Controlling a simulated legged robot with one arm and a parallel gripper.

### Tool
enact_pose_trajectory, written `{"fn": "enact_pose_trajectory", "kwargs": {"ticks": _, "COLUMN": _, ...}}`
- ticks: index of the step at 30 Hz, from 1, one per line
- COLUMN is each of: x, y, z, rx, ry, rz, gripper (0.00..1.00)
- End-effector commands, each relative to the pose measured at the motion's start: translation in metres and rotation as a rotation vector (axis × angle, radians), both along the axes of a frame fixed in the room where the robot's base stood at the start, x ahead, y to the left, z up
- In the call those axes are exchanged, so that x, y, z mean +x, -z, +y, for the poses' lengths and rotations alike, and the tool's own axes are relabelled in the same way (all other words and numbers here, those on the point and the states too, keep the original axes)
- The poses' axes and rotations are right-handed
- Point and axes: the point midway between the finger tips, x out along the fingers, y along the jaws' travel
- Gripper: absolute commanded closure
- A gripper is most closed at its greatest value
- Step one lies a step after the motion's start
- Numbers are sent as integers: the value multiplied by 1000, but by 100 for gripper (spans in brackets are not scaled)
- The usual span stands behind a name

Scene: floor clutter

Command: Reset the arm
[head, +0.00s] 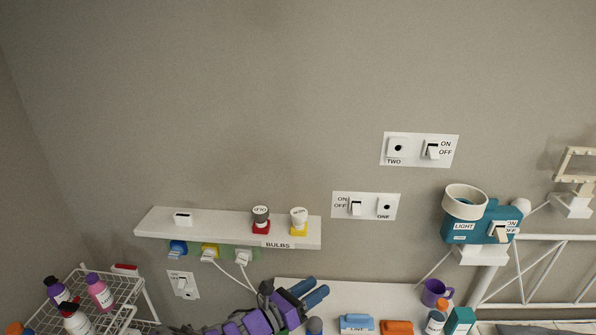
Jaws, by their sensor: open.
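My arm, purple and dark grey, reaches in along the bottom edge, left of centre. My gripper (315,308) is at its right end, with blue fingers spread apart. It is open, and nothing shows between the fingers. It is below the bulb shelf and by the left end of a white surface (300,286). The rest of the arm is cut off by the bottom edge.
A white shelf (190,228) marked BULBS holds a red-based bulb (261,220) and a yellow-based bulb (299,222). Switch panels ONE (366,206) and TWO (419,150) are on the wall. A teal LIGHT device (470,230), purple mug (435,293) and bottle rack (140,290) stand around. The upper wall is bare.

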Motion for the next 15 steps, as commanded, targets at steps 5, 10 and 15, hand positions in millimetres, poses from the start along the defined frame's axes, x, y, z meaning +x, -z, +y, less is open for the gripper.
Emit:
{"fn": "enact_pose_trajectory", "kwargs": {"ticks": 5, "x": -32, "y": -42, "z": -84, "rx": 204, "ry": 271, "rz": -159, "gripper": 56}}
{"fn": "enact_pose_trajectory", "kwargs": {"ticks": 10, "x": -77, "y": -63, "z": -141, "rx": 388, "ry": 512, "rz": -312, "gripper": 56}}
{"fn": "enact_pose_trajectory", "kwargs": {"ticks": 15, "x": -130, "y": -73, "z": -180, "rx": 567, "ry": 750, "rz": -467, "gripper": 56}}
